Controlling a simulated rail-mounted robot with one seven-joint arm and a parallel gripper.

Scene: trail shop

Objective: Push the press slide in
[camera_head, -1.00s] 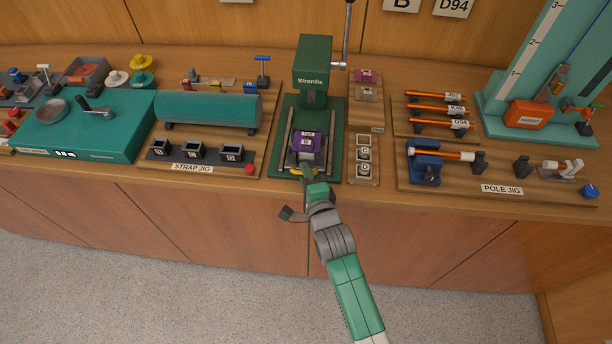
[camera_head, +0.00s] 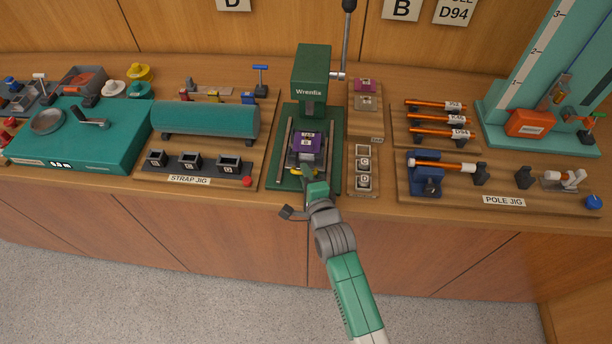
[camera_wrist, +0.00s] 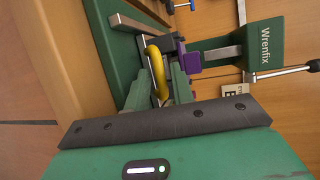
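The green Wrenfix press (camera_head: 311,75) stands on the counter with its head over a green base with two rails. Its slide (camera_head: 304,160) sits on the rails, carries a purple block (camera_head: 307,142) and has a yellow handle (camera_head: 297,171) at its front. The block is in front of the press head, not under it. My gripper (camera_head: 306,173) is at the handle from the front. In the wrist view the yellow handle (camera_wrist: 156,66) runs between my two fingers (camera_wrist: 160,92), which look closed around it; the exact contact is partly hidden.
The press lever (camera_head: 347,40) rises at the right of the head. A wooden tray (camera_head: 363,150) with small blocks is close on the right. The strap jig (camera_head: 190,180) is on the left, the pole jig (camera_head: 505,200) farther right.

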